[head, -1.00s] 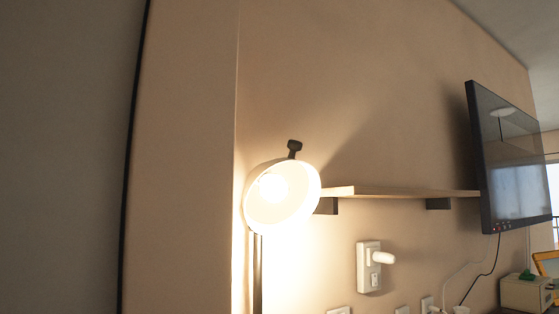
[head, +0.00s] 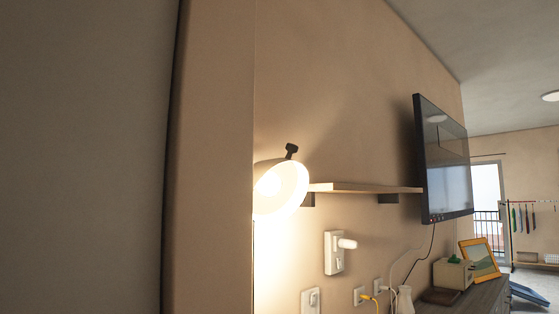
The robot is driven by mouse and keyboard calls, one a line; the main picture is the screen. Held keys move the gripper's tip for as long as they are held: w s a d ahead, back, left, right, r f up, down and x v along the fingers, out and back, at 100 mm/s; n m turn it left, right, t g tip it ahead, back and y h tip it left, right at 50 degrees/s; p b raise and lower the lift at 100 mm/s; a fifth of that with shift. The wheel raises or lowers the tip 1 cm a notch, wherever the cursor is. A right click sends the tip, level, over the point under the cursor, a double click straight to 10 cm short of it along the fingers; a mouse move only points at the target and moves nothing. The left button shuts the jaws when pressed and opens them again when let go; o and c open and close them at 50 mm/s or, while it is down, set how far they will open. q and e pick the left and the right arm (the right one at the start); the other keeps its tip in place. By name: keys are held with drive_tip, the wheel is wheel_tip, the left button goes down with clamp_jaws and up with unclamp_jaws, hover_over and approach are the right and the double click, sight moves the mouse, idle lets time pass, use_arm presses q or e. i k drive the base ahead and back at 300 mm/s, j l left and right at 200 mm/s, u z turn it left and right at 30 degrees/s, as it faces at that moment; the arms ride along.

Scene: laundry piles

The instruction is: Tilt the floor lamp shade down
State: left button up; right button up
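The floor lamp's shade (head: 281,188) is in the middle of the head view, in front of the beige wall. It is lit, and its bright opening faces toward me and slightly to the right. A small dark knob (head: 291,151) sticks up above the shade. Neither of my grippers shows in this view.
A wooden wall shelf (head: 365,188) runs right behind the shade. A wall-mounted TV (head: 442,160) is farther right. A dresser (head: 470,297) with a picture frame (head: 479,259) stands lower right. A wall corner fills the left side.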

sight(281, 185)
drive_tip(key=k+j+z, duration=0.15)
drive_tip(key=j, duration=0.3)
drive_tip(key=k+j+z, duration=0.15)
drive_tip(key=k+j, duration=0.15)
drive_tip(key=j, duration=0.15)
drive_tip(key=k+j+z, duration=0.15)
drive_tip(key=j, duration=0.25)
drive_tip(key=k, duration=0.1)
